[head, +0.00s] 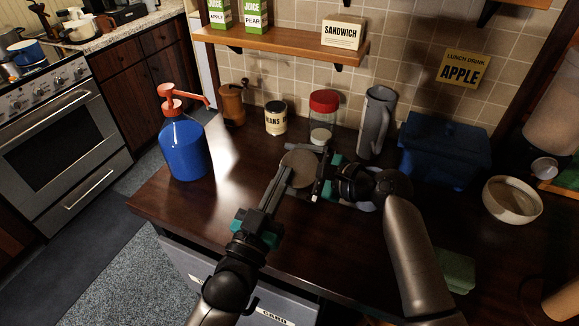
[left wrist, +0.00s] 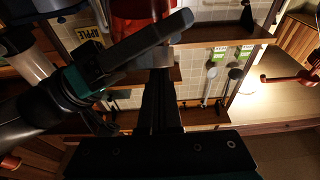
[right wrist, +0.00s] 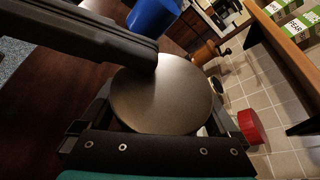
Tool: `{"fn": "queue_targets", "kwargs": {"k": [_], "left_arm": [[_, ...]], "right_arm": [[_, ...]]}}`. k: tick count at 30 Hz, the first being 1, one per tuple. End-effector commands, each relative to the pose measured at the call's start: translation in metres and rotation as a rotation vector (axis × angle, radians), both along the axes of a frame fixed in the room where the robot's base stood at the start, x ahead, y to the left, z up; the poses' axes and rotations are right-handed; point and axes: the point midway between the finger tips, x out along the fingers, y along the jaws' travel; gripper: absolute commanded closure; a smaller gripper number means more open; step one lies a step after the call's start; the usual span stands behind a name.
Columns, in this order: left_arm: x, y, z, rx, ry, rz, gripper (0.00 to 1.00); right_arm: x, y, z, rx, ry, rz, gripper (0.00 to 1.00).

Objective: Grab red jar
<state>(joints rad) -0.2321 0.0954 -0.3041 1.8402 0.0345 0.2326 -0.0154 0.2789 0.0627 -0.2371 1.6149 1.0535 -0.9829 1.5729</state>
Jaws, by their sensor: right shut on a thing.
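A red jar (left wrist: 135,14) with a wide grey-brown metal lid shows in the left wrist view. In the head view mostly its round lid (head: 299,166) is seen, above the dark counter, its body hidden below. My right gripper (head: 322,178) is shut on the jar. The lid fills the middle of the right wrist view (right wrist: 165,95), with one dark finger crossing it. My left gripper (head: 277,182) reaches in from the front left, its tips close to the jar. Its fingers look closed together and empty in the left wrist view (left wrist: 160,100).
A blue pump bottle (head: 183,148) stands at the left. A grinder (head: 232,104), a beans can (head: 276,118), a red-lidded glass jar (head: 322,118) and a grey pitcher (head: 375,122) line the wall. A blue box (head: 444,150) and a bowl (head: 512,200) stand right. The front left counter is clear.

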Motion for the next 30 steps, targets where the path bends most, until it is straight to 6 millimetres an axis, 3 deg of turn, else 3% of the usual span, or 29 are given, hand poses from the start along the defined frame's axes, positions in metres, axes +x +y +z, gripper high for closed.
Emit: {"fn": "queue_targets", "kwargs": {"k": [2,14,22,30], "left_arm": [[0.0,0.0,-0.005,0.005,0.014,0.0,1.0],[0.0,0.0,-0.005,0.004,0.013,0.001,1.0],[0.0,0.0,0.009,0.003,0.01,0.001,1.0],[0.0,0.0,0.01,0.002,0.006,0.0,1.0]], "right_arm": [[-0.001,0.001,-0.002,-0.001,0.003,0.004,0.54],[-0.002,0.001,-0.002,-0.003,0.005,0.006,0.99],[-0.002,0.001,-0.003,-0.002,0.006,0.006,1.0],[-0.002,0.001,-0.003,-0.002,0.009,0.003,1.0]]}}
